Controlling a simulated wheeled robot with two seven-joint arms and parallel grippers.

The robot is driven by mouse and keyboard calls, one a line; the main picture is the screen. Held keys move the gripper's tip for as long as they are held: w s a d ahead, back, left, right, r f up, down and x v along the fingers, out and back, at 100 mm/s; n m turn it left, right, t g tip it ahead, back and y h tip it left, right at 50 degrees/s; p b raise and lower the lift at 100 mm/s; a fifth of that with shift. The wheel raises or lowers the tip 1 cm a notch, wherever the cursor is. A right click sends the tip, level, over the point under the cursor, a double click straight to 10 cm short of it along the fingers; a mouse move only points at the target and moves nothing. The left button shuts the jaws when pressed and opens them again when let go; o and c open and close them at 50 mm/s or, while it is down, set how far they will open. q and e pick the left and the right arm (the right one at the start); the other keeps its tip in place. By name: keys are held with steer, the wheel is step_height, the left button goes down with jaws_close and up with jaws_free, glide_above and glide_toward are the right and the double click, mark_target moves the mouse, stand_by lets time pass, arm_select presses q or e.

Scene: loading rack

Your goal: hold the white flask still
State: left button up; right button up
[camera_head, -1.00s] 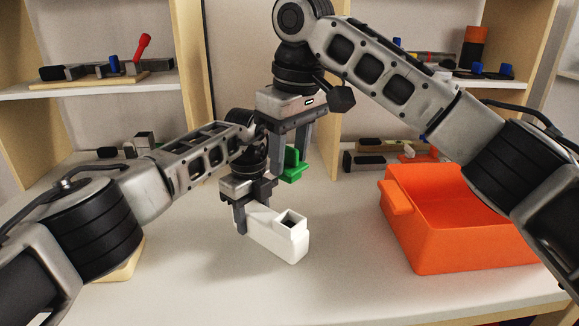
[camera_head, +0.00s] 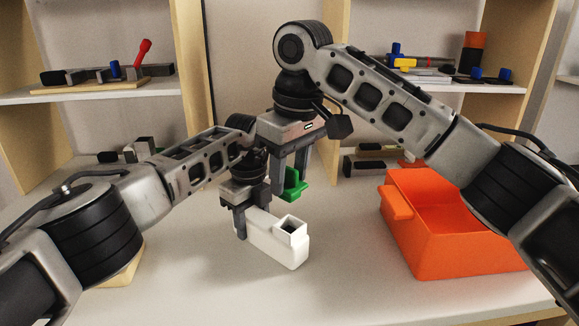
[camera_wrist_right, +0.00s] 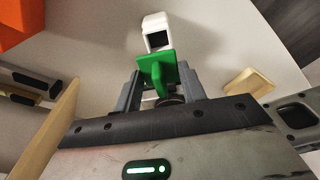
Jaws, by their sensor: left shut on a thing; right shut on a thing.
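The white flask (camera_head: 273,243) is a white block-like body with a square open neck at its right end. In the head view it is over the middle of the table, and I cannot tell whether it touches the tabletop. My left gripper (camera_head: 240,222) is shut on its left end. My right gripper (camera_head: 290,182) is behind and above the flask, shut on a green part (camera_head: 294,186). In the right wrist view the green part (camera_wrist_right: 156,72) sits between the fingers, and the flask's square opening (camera_wrist_right: 158,38) shows just beyond it.
An orange bin (camera_head: 450,240) stands on the table at the right. Shelves (camera_head: 90,90) with several tools and parts are behind. A pale wooden block is partly hidden by my left arm. The table in front of the flask is clear.

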stand_by(0.3)
arm_select(q)
steer(key=o, duration=1.3)
steer(key=shift+r, duration=0.1)
